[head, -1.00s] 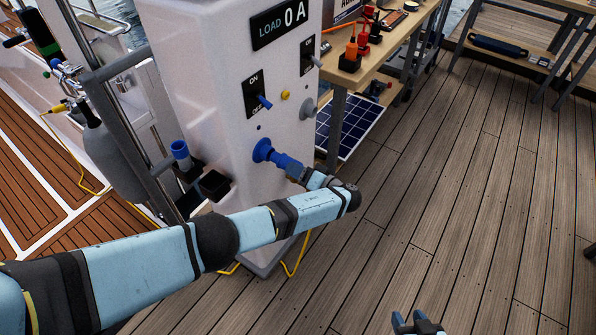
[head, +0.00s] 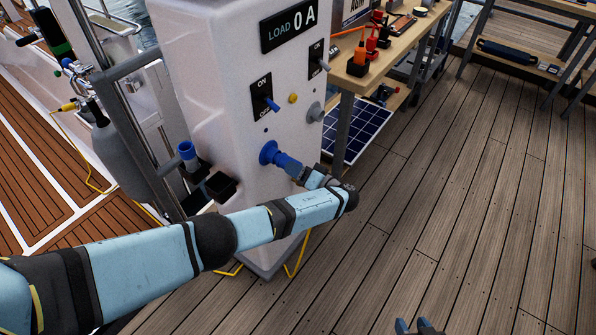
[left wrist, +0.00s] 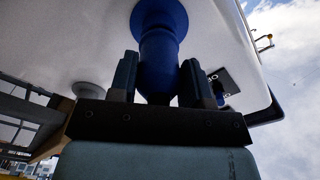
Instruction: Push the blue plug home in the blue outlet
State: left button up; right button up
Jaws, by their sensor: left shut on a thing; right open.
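The blue outlet (head: 267,153) is a round fitting on the front face of the white pedestal. The blue plug (head: 287,164) is lined up with it and its front end meets the outlet. My left gripper (head: 301,173) is shut on the plug from the lower right. In the left wrist view the two fingers (left wrist: 158,75) stand either side of the blue plug body (left wrist: 159,62), which runs up into the outlet's wide flange (left wrist: 158,17). I cannot tell how deep the plug sits. My right gripper (head: 420,326) is open and empty at the bottom edge, partly cut off.
The white pedestal (head: 215,85) carries a blue-levered switch (head: 264,98), a grey outlet (head: 315,112) and a load display reading 0 A (head: 289,24). A black holder (head: 219,186) juts from its left side. A workbench (head: 352,82) and solar panel (head: 357,132) stand behind. Decking at right is clear.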

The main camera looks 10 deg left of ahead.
pick_arm(q)
jog(key=shift+w+a, duration=0.25)
jog(key=shift+a, duration=0.3)
jog(key=o, duration=1.1)
jog(key=b+v, duration=0.2)
jog(key=v, duration=1.1)
jog(key=shift+s+d, duration=0.1)
jog(key=shift+d, duration=0.25)
pick_arm(e)
jog(key=shift+w+a+f, duration=0.25)
jog(key=shift+w+f, duration=0.05)
jog(key=shift+f, duration=0.1)
